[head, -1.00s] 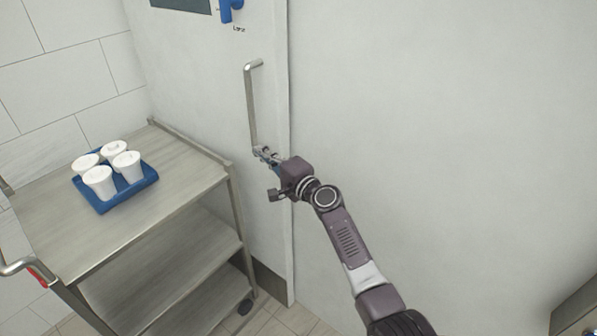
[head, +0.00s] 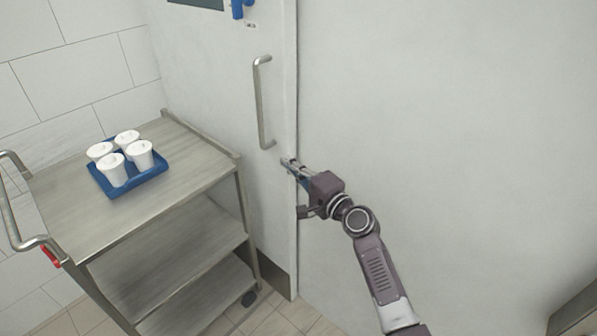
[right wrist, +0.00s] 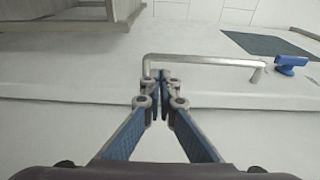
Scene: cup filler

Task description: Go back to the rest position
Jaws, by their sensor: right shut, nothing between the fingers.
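My right gripper (head: 288,163) is shut and empty. It is just below and to the right of the long metal door handle (head: 262,105), near the edge of the white door (head: 215,75). In the head view a small gap shows between the fingertips and the handle's lower end. The right wrist view shows the shut fingertips (right wrist: 161,76) in front of the handle (right wrist: 205,60); the exact distance is hard to tell there. My left gripper is not in view.
A metal cart (head: 195,185) stands at the left, beside the door. On its top is a blue tray (head: 152,178) holding several white cups (head: 112,170). A blue latch (head: 238,8) is higher on the door. The plain white wall (head: 450,120) fills the right side.

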